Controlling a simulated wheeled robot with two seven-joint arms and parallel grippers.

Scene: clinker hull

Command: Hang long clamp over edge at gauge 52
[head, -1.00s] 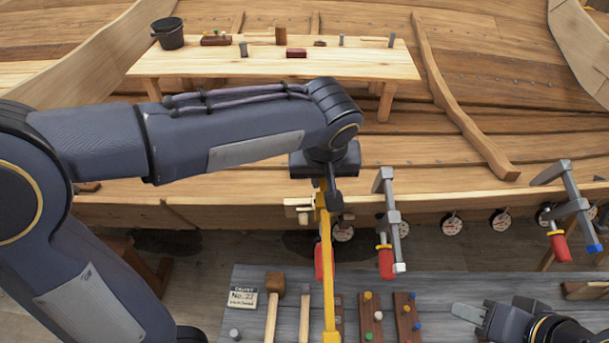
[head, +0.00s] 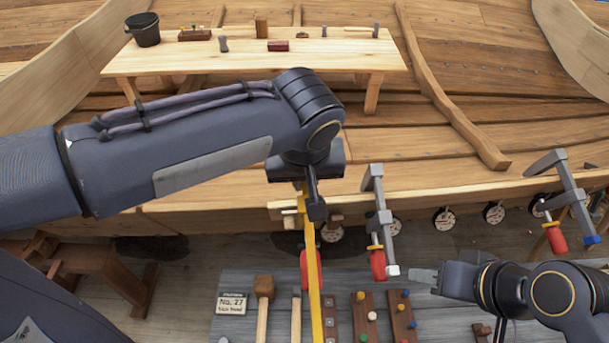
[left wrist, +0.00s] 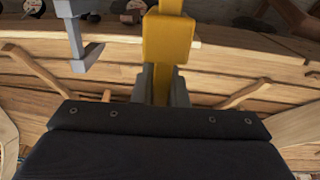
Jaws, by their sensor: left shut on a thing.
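The long yellow clamp (head: 313,265) hangs upright from my left gripper (head: 311,190), which is shut on it at the hull's top edge (head: 440,196). Its bar runs down in front of the hull, and a red handle (head: 304,268) shows behind it. My gripper hides its upper end, so I cannot tell whether it rests on the edge. The left wrist view shows the yellow bar (left wrist: 168,38) between the fingers. Round gauges (head: 443,218) line the hull below the edge; their numbers are unreadable. My right gripper (head: 424,281) is over the grey bench, its jaw opening unclear.
A grey clamp (head: 379,212) with a red handle hangs just right of the yellow one. Another grey clamp (head: 571,195) is further right. Below is a grey bench (head: 255,335) with mallets and peg blocks. A plank table (head: 330,58) stands inside the hull.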

